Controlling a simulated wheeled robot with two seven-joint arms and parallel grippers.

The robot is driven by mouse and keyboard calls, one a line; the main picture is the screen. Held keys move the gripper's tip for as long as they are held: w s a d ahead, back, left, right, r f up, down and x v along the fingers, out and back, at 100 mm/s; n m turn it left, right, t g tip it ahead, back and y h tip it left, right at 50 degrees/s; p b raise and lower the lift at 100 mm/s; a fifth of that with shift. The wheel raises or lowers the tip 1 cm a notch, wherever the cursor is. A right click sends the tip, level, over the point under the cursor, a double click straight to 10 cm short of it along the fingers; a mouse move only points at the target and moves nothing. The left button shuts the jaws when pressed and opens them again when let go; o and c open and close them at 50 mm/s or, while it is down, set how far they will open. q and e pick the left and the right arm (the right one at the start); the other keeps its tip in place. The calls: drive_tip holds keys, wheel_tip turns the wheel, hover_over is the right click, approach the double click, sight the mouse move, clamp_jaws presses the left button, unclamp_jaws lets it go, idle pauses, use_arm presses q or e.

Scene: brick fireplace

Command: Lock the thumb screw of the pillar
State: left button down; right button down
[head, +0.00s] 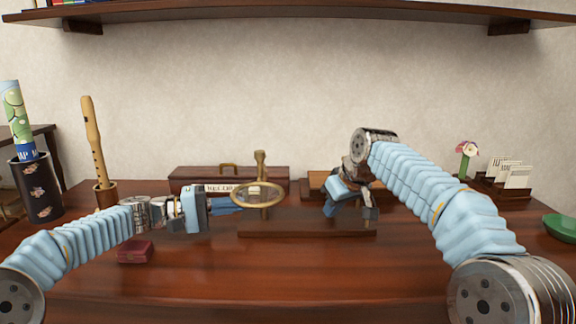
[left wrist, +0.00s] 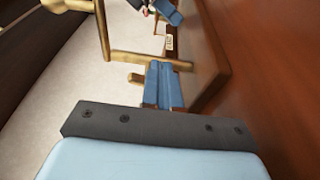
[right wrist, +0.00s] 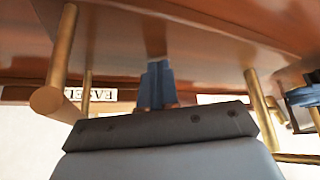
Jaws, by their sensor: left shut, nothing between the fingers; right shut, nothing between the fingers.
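The brass pillar (head: 261,160) stands on a dark wooden board (head: 320,227) in the head view, with a brass ring around its lower part. My left gripper (head: 240,203) is shut and empty, its tips close to the ring's left side; contact is unclear. In the left wrist view, its closed fingers (left wrist: 162,68) lie near a brass crossbar (left wrist: 148,61) and a short brass stub (left wrist: 136,78). I cannot tell which part is the thumb screw. My right gripper (head: 332,207) is shut and empty over the board's right part. Brass rods (right wrist: 57,62) flank its fingers (right wrist: 157,68) in the right wrist view.
A small red box (head: 134,251) lies below my left forearm. A long brown case (head: 228,174) stands behind the pillar. A recorder (head: 96,145) and dark vase (head: 38,190) are at left; a card holder (head: 505,183) and green dish (head: 562,227) are at right. The table's front is clear.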

use_arm(q)
drive_tip(key=shift+s+f, duration=0.1)
drive_tip(key=shift+s, duration=0.05)
drive_tip(key=shift+s+a+f, duration=0.1)
drive_tip(key=shift+s, duration=0.15)
drive_tip(key=shift+a, duration=2.95)
drive_tip(key=d+r, duration=0.3)
drive_tip(key=d, duration=0.3)
drive_tip(key=shift+s+r, duration=0.15)
drive_tip(key=shift+r, duration=0.05)
drive_tip(key=shift+w+f, duration=0.3)
drive_tip(key=shift+w, duration=0.25)
drive_tip(key=shift+s+f, duration=0.15)
drive_tip(key=shift+f, duration=0.2)
